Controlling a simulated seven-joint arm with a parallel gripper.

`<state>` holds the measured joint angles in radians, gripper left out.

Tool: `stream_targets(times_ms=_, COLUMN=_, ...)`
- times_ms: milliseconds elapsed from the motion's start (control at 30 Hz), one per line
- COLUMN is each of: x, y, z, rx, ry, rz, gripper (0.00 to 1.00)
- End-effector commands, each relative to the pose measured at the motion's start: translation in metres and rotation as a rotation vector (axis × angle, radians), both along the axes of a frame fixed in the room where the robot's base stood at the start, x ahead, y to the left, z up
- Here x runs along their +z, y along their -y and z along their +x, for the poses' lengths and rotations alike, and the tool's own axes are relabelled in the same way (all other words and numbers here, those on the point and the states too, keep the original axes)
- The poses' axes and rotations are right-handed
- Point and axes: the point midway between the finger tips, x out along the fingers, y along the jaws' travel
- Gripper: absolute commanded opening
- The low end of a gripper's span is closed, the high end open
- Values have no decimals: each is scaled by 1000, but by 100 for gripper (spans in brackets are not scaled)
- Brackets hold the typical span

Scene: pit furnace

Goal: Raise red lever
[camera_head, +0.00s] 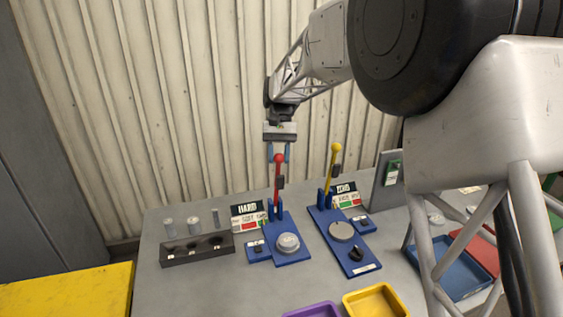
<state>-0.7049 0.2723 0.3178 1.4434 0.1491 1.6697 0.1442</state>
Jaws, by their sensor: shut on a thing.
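The red lever (277,178) stands nearly upright on a blue base (268,249) in the middle of the table, with a round red knob at its top. My gripper (278,155) comes from above and points down. A grey round disc (288,243) lies on the blue base in front of the lever.
A yellow lever (330,166) stands on a second blue base (345,256) close on the right. A dark block (197,249) with grey cylinders is at left. Purple (314,311) and yellow (376,300) trays lie in front. A ribbed wall (150,90) stands behind.

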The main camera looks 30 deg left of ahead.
Motion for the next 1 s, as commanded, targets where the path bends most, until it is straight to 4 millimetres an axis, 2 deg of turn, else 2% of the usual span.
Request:
stream_targets(times_ms=200, x=-3, y=-8, z=3, rx=1, ry=-36, rz=-32, gripper=0)
stream_targets(times_ms=700, x=-2, y=-10, z=5, rx=2, ry=-42, rz=-39, gripper=0)
stream_targets(times_ms=733, x=-2, y=-10, z=5, rx=2, ry=-42, rz=-39, gripper=38)
stream_targets(times_ms=867, x=-2, y=-9, z=6, rx=1, ry=-41, rz=-39, gripper=58)
stream_targets(times_ms=1000, x=-1, y=-8, z=6, rx=2, ry=-41, rz=-39, gripper=58)
